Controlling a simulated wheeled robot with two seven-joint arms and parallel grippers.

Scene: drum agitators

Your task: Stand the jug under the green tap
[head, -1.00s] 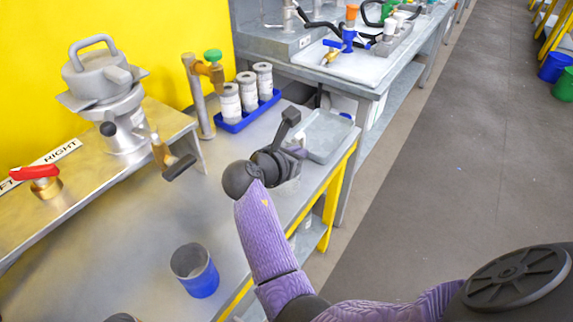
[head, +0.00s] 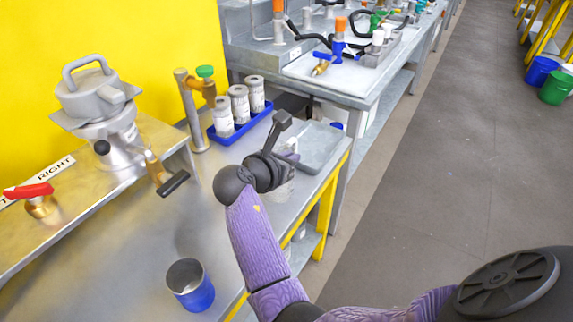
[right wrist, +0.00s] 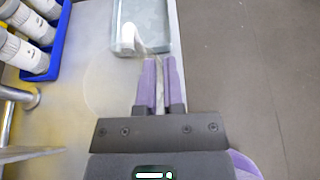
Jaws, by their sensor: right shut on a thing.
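The green tap (head: 207,88) is a brass tap with a green knob on a grey post at the back of the near bench. My right gripper (head: 290,155) is in front and to the right of it, near the bench's right edge. A clear, greyish vessel, seemingly the jug (head: 281,190), shows below the gripper, partly hidden by it. In the right wrist view the purple fingers (right wrist: 160,66) are closed on a thin translucent part, with a faint round outline to their left. Whether the jug touches the bench I cannot tell. My left gripper is out of view.
A blue rack (head: 240,124) with white-labelled cylinders stands right of the tap. A grey tray (head: 325,150) lies beyond my gripper. A blue cup (head: 195,293) stands at the front. A metal vessel (head: 97,100) and red-handled valve (head: 40,203) are left.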

